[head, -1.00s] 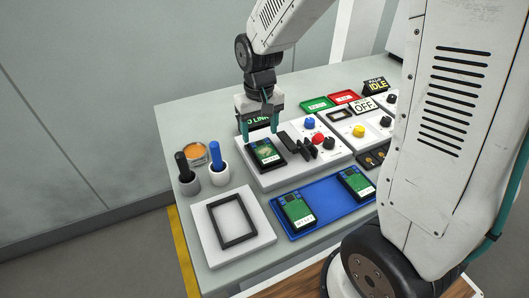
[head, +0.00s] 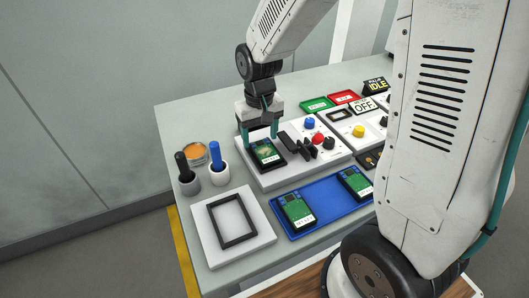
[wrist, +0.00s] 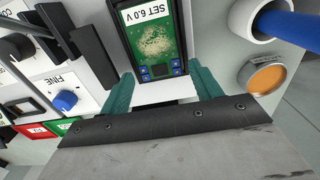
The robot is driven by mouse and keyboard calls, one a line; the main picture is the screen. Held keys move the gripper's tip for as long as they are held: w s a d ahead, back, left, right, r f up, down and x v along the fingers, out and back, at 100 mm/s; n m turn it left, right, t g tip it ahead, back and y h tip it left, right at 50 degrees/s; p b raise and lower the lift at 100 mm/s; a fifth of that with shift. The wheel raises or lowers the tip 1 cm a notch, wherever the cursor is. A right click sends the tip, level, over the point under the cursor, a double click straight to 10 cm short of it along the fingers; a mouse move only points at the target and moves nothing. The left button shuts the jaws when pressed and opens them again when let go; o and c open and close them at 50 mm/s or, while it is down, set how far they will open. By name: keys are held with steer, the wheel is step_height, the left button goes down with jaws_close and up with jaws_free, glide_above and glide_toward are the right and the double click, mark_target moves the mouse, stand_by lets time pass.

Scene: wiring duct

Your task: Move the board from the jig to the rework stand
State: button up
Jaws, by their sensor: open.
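The board (head: 266,153) is green with a pale patch and a white label, and lies in the dark holder of the white jig (head: 283,176). In the wrist view the board (wrist: 157,38) reads "SET 6.0 V". My gripper (head: 259,136) is open just above the board's far end. Its teal fingers (wrist: 163,90) stand either side of the board's near end in the wrist view, with nothing between them held. Whether they touch the board I cannot tell. A white plate with an empty black frame (head: 213,212), seemingly the rework stand, lies at the front left.
A blue tray (head: 325,205) holds two more green boards, right of the plate. Two cups with a black and a blue handle (head: 215,152) and an orange-filled dish (head: 195,153) stand left of the jig. Dark blocks and knobs (head: 318,139) rise right of the board.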

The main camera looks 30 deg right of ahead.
mark_target(260, 142)
steer(key=shift+f, duration=0.75)
stand_by(0.7)
steer(key=c, duration=0.7)
steer(key=shift+r, duration=0.1)
steer(key=shift+r, duration=0.1)
steer(key=shift+r, duration=1.85)
steer(key=shift+r, duration=1.5)
